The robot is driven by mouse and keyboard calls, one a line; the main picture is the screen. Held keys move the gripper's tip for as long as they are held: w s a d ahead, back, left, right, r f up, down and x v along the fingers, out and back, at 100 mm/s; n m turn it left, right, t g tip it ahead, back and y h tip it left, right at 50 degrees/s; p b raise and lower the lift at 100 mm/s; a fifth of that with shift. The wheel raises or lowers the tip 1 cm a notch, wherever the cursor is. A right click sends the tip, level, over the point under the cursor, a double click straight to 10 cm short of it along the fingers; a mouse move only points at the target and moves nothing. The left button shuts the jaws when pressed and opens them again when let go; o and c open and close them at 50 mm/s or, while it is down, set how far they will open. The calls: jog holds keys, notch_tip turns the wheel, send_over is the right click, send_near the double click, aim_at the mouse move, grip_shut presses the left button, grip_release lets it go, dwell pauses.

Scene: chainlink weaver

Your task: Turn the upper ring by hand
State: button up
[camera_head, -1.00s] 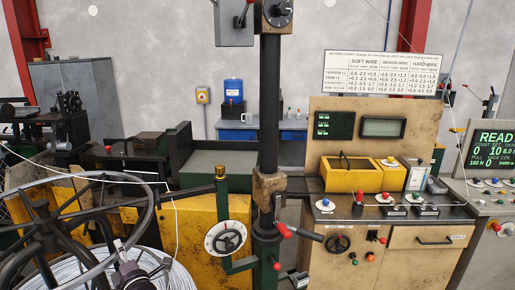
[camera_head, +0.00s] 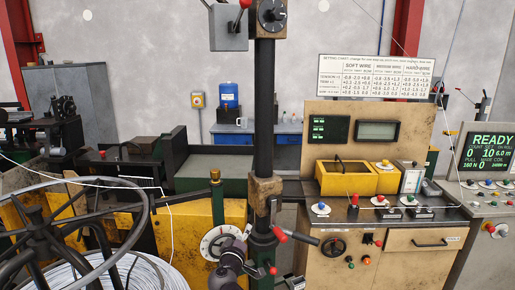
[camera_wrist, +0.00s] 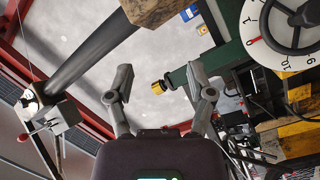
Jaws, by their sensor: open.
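The large dark spoked ring (camera_head: 147,212) lies above a coil of pale wire (camera_head: 140,272) at the lower left in the head view. I take it to be the upper ring; its left side is cut off by the frame. My gripper (camera_head: 246,232) is to the right of the ring, apart from it, in front of the white dial on the yellow machine. In the wrist view, my gripper (camera_wrist: 158,72) shows two spread fingers with nothing between them. The ring is not clearly seen there.
The white numbered dial (camera_head: 211,243) is close to my gripper and also fills the wrist view's upper right (camera_wrist: 258,38). A dark upright post (camera_head: 265,110) with a red-tipped lever (camera_head: 295,236) stands just right. The control bench (camera_head: 385,225) is farther right.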

jog(key=s+d+f+m+g+h, duration=0.1)
jog(key=d+f+m+g+h, duration=0.15)
jog(key=d+f+g, duration=0.45)
jog(key=s+d+f+m+g+h, duration=0.1)
jog(key=s+d+f+m+g, duration=0.2)
jog(key=d, duration=0.7)
jog(key=s+d+f+m+g+y, duration=0.3)
jog(key=s+d+f+g+y, duration=0.2)
jog(key=s, duration=0.5)
notch_tip(320, 180, down, 3)
jog(key=g+y, duration=0.2)
jog(key=shift+g, duration=0.3)
jog(key=shift+w+d+m+y, duration=0.1)
jog(key=shift+d+m+y, duration=0.05)
jog(key=shift+m+y, duration=0.1)
jog(key=shift+c, duration=0.8)
